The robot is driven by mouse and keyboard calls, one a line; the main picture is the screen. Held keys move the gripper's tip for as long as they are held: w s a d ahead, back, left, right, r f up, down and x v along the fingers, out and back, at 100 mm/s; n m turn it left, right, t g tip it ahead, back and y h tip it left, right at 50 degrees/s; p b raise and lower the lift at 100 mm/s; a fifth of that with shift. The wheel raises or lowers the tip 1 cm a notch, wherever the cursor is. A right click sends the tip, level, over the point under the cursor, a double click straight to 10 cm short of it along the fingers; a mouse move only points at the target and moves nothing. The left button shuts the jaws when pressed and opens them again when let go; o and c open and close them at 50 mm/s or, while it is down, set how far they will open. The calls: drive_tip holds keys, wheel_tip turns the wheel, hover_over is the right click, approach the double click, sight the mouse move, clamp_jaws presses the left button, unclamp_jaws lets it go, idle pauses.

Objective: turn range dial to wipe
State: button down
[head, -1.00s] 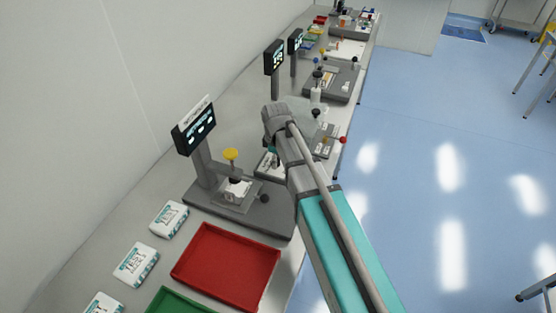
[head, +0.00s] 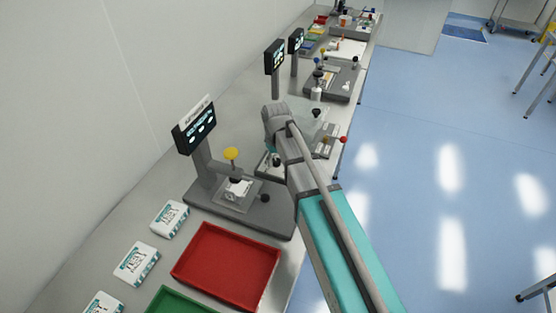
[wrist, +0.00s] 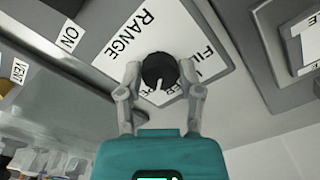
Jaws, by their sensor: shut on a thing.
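The range dial (wrist: 160,71) is a round black knob with a white pointer line, on a white plate (wrist: 126,32) lettered RANGE and FILL in the wrist view. Other lettering on the plate is partly covered by the knob and my fingers. The pointer line runs toward the lower part of the picture, between my fingers. My gripper (wrist: 160,80) has one finger on each side of the knob and is shut on it. In the head view my arm covers the dial and my fingertips.
A grey station with a yellow knob (head: 232,154) and a screen (head: 194,130) stands left of my arm. A red tray (head: 228,266) lies in front of it, with white packs (head: 137,263) to the left. An ON label (wrist: 69,36) and a VENT label (wrist: 17,73) sit near the dial.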

drive_tip(key=shift+w+a+m, duration=0.1)
drive_tip(key=shift+m, duration=0.8)
drive_tip(key=shift+c, duration=2.2)
unclamp_jaws()
drive_tip(key=shift+o, duration=0.9)
